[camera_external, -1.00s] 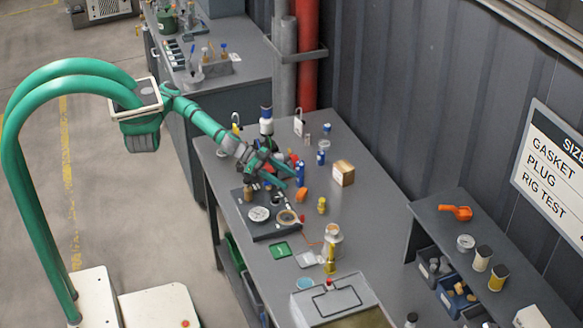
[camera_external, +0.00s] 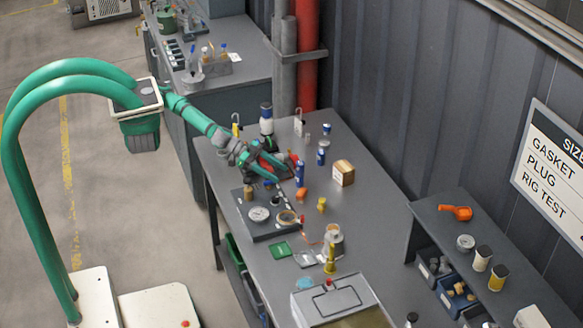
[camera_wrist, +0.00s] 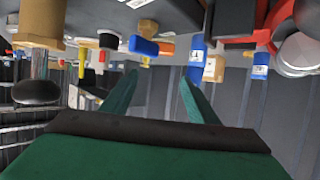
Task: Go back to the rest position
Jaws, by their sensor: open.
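My gripper (camera_external: 278,172) is at the end of the green arm, over the far part of the grey workbench (camera_external: 370,220), just behind the test rig plate with its round gauge (camera_external: 259,214). In the wrist view its two green fingers (camera_wrist: 158,88) stand apart with nothing between them. The wrist picture is upside down, with the bench things hanging from the top. A blue can (camera_external: 300,174) stands close to the right of the gripper. Whether the fingers touch anything cannot be told.
A green card (camera_external: 280,249) and a grey case (camera_external: 334,300) lie nearer. A shelf (camera_external: 470,240) stands at right. Open floor lies left of the bench.

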